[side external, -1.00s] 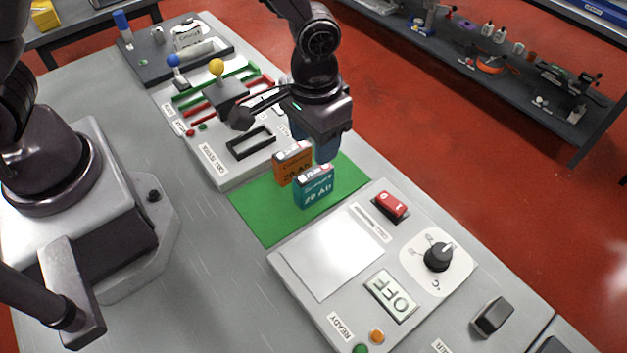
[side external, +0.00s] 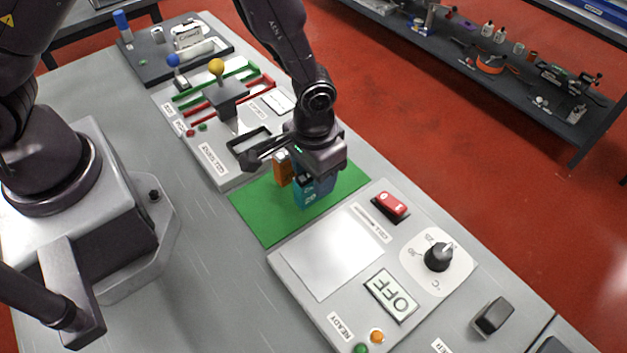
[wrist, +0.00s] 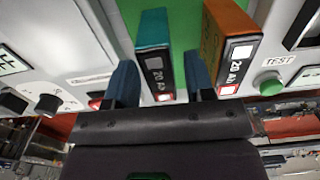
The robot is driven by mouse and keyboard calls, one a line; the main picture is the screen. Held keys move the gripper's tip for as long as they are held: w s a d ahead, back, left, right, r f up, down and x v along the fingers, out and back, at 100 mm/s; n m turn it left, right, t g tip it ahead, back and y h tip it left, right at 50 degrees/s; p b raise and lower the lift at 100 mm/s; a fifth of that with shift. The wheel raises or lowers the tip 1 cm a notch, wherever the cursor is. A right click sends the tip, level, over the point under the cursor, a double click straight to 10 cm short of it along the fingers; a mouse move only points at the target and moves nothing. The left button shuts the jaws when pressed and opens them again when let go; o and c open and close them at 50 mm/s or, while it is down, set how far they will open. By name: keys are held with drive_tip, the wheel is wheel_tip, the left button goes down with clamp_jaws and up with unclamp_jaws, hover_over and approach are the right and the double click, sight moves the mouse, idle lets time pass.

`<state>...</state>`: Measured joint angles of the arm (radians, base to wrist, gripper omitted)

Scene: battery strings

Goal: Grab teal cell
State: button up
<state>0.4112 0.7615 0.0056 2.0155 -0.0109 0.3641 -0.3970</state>
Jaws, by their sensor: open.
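The teal cell (side external: 306,196) stands upright on the green mat (side external: 262,216), partly hidden by my gripper in the side view. An orange cell (side external: 283,168) stands beside it, also partly covered. My gripper (side external: 318,186) is low over the teal cell. In the wrist view the teal cell (wrist: 153,55) lies between the two blue fingers of my open gripper (wrist: 160,85), with a gap visible on its right. The orange cell (wrist: 229,45) is just to the right, outside the right finger. I cannot tell whether the left finger touches the teal cell.
A white panel with a red switch (side external: 391,205), a black dial (side external: 438,257) and an OFF display (side external: 391,295) lies in front of the mat. The cell tester (side external: 213,158) with its slot is behind. Green mat is free at the front left.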

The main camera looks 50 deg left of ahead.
drive_tip(key=c, duration=0.8)
drive_tip(key=shift+r, duration=2.55)
drive_tip(key=shift+c, duration=0.2)
